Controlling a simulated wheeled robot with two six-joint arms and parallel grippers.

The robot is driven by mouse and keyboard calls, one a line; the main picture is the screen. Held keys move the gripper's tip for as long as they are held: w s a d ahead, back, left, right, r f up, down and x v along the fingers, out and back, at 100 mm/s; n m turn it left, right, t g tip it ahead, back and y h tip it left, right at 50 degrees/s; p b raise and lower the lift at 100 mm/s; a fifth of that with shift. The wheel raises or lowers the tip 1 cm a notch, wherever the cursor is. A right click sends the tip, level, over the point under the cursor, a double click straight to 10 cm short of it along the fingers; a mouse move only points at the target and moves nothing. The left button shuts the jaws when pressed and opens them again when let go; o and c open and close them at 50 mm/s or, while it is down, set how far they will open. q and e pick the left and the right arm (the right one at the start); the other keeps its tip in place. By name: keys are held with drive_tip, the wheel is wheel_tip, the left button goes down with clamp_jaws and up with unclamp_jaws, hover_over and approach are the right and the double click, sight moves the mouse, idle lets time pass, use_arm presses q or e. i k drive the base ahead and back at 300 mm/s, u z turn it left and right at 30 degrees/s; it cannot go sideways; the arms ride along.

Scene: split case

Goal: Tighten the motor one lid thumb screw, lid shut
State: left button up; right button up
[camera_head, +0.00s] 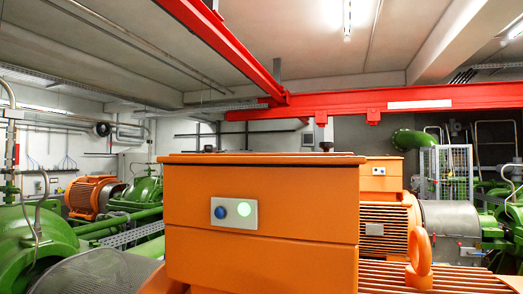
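A large orange motor box (262,205) stands upright close in front of me, in the middle of the head view. Its flat orange lid (262,159) lies level along the top edge, seen nearly edge-on, and looks shut. Two small dark knobs that look like thumb screws stand on top, a left one (209,149) and a right one (326,146). I cannot tell how tight either is. Neither of my grippers is in view.
An orange lifting eye (419,258) and ribbed motor housing (440,278) are at the lower right. A second orange motor with its box (381,174) stands behind. Green pump casings (95,272) are at the left. Red beams (400,100) cross overhead. Space above the lid looks clear.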

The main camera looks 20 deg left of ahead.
sight(209, 149)
drive_tip(key=z, duration=2.3)
drive_tip(key=k, duration=1.35)
drive_tip(key=u, duration=2.2)
